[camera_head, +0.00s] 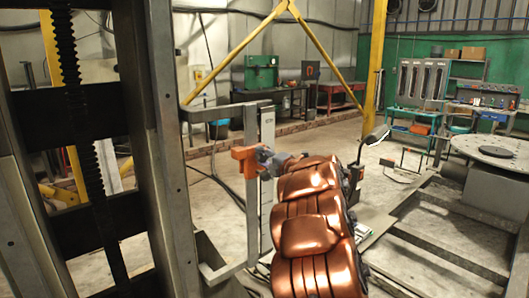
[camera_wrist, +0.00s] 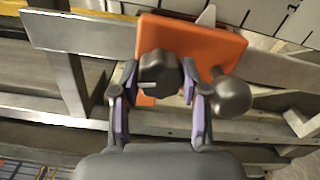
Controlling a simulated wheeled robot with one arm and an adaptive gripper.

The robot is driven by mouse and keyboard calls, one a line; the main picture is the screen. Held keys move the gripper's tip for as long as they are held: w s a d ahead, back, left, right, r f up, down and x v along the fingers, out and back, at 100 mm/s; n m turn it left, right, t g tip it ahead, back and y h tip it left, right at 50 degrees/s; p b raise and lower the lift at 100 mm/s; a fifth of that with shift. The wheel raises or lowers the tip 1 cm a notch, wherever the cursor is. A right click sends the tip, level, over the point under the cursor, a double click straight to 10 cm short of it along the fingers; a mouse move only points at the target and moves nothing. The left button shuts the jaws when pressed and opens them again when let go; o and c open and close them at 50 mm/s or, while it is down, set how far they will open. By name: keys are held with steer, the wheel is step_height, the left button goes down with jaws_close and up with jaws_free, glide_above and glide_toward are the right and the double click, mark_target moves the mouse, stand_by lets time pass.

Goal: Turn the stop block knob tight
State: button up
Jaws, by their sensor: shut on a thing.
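The orange stop block (camera_wrist: 210,42) sits on a grey metal rail in the wrist view. It also shows in the head view (camera_head: 243,156) on an upright post. A dark faceted knob (camera_wrist: 158,70) with a pale mark stands on the block's face. My gripper (camera_wrist: 160,84) has its two purple-padded fingers on either side of the knob and is shut on it. A second dark grey part, a round ball-shaped handle (camera_wrist: 231,98), sits just right of the right finger. In the head view my gripper (camera_head: 268,158) is at the block, and the knob is hidden there.
A white scale with black ticks (camera_wrist: 275,18) runs behind the block. Grey frame rails (camera_wrist: 62,118) lie below it. A large column frame (camera_head: 140,120) fills the left of the head view.

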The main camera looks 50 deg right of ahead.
steer(key=shift+r+m+p, duration=0.2)
steer(key=shift+m+p, duration=0.25)
steer(key=shift+m, duration=0.55)
steer(key=o, duration=0.9)
steer(key=shift+o, duration=1.2)
steer(key=shift+f, duration=0.1)
steer(key=shift+s, duration=0.1)
steer(key=s, duration=0.8)
steer(key=shift+a, duration=0.4)
steer(key=shift+w, duration=0.1)
